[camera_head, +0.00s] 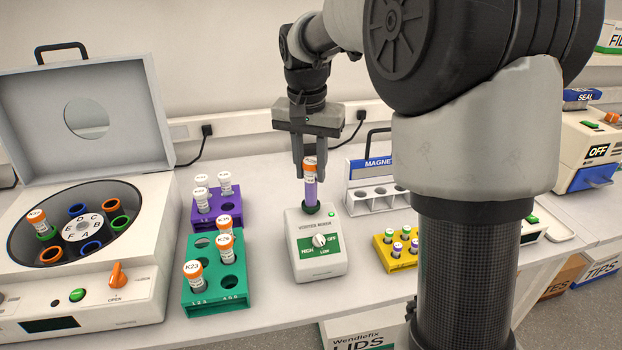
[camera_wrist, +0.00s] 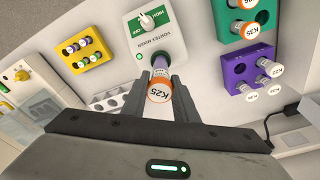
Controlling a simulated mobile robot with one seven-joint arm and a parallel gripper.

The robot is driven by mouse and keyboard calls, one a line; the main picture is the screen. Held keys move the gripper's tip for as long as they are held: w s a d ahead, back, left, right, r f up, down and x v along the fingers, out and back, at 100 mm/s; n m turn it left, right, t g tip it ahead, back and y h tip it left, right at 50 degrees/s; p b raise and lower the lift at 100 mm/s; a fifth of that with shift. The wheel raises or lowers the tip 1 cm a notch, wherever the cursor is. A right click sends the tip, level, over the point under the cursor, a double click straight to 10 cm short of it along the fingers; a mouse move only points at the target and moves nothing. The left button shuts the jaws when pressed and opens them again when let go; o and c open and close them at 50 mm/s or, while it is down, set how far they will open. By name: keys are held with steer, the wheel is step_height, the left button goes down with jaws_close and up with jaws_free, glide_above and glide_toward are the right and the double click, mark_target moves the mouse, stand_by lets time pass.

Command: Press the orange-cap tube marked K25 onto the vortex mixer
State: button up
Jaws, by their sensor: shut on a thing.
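The orange-cap tube marked K25 (camera_head: 310,182) stands upright with its lower end at the dark cup on top of the vortex mixer (camera_head: 318,262). Its lower part looks purple. My gripper (camera_head: 309,168) is shut on the tube near its cap, from above. In the wrist view, the K25 cap (camera_wrist: 160,92) shows between the fingers of my gripper (camera_wrist: 160,88), with the vortex mixer (camera_wrist: 150,24) beyond it. A green light shows on the mixer, and its knob sits between HIGH and LOW. The tube's bottom is hidden in the cup.
A green rack (camera_head: 214,298) with orange-cap tubes and a purple rack (camera_head: 206,217) with white-cap tubes stand left of the mixer. An open centrifuge (camera_head: 135,290) is farther left. A yellow rack (camera_head: 383,257) and a magnetic rack (camera_head: 357,207) stand to the right.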

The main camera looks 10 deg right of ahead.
stand_by(0.3)
step_height(320, 180, up, 8)
steer(key=p, duration=0.7)
